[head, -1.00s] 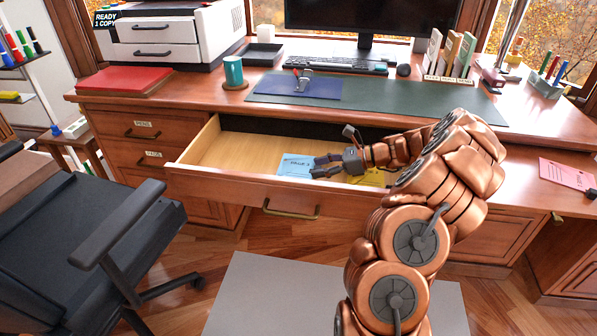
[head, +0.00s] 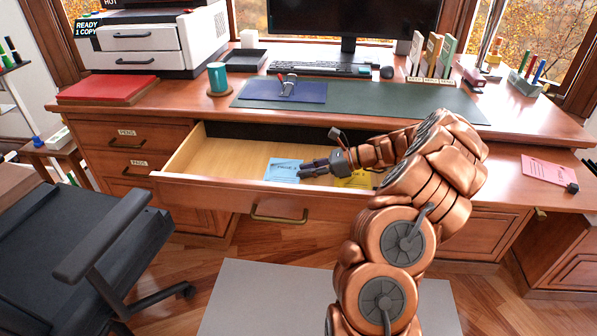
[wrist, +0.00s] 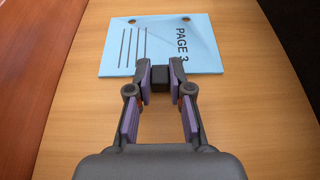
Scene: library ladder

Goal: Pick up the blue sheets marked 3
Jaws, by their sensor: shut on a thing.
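The blue sheets (head: 284,170) lie in the open desk drawer. The wrist view shows them (wrist: 150,45) flat near the top, with "PAGE 3" in black, several lines and two dark round marks. A small dark block (wrist: 187,78) sits at their near edge. My gripper (wrist: 160,80) has its fingertips on either side of this block and is shut on it; the block appears to be part of the sheets. In the head view my gripper (head: 304,170) reaches into the drawer from the right. The sheets look level with the drawer floor; any lift is hard to tell.
The drawer (head: 235,150) has a wooden floor and raised sides. Yellow sheets (head: 358,179) lie to the right, partly under my arm. A chair (head: 95,245) stands at the left. A pink sheet (head: 548,171) lies on the desk at the right.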

